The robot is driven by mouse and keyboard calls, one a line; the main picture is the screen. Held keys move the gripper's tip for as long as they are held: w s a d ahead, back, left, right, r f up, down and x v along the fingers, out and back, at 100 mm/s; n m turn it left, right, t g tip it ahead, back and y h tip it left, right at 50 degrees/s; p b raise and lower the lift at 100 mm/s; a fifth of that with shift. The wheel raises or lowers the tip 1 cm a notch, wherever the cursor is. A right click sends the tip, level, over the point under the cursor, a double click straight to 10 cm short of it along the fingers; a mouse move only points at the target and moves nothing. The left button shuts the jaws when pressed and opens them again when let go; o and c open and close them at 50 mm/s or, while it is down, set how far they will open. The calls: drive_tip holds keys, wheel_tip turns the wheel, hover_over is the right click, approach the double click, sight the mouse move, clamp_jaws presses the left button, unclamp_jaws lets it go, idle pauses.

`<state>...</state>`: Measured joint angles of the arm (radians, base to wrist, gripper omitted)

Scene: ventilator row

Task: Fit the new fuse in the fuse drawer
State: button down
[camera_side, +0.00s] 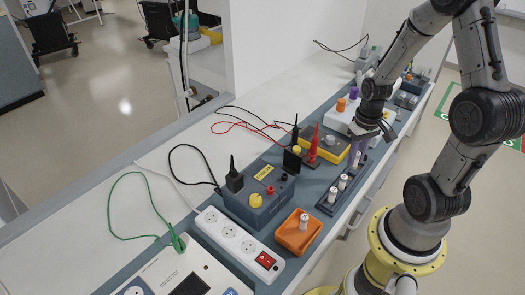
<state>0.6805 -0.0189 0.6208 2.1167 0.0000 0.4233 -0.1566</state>
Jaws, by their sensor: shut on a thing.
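My gripper (357,156) has its purple fingers closed around a small whitish fuse (356,161) at the far end of the dark fuse rack (327,207). I cannot tell whether that fuse is still seated in the rack or lifted. Other white fuses (342,183) stand upright along the rack, nearer the front. An orange tray (290,236) holds one upright white cylinder that looks like a fuse (303,221). A blue-grey box (258,205) with a yellow label stands left of the rack. I cannot clearly make out the fuse drawer.
A white power strip (228,232) with a red switch lies left of the orange tray. A yellow meter (325,146) and red probe (313,145) stand close behind the rack. Black, red and green cables cross the white bench (165,170). More devices crowd the far end.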

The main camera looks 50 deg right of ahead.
wheel_tip(320, 180, up, 9)
drive_tip(key=shift+f, duration=0.2)
drive_tip(key=w+a+n, duration=0.3)
drive_tip(key=w+a, duration=0.2)
drive_tip(key=w, duration=0.4)
drive_tip(key=n, duration=0.2)
hover_over(285, 165)
drive_tip(key=s+a, duration=0.2)
drive_tip(key=a, duration=0.2)
wheel_tip(285, 165, down, 4)
drive_tip(key=shift+s+d+f, duration=0.1)
drive_tip(key=shift+f, duration=1.85)
drive_tip(key=shift+s+d+f, duration=0.1)
drive_tip(key=shift+f, duration=1.8)
drive_tip(key=shift+f, duration=0.75)
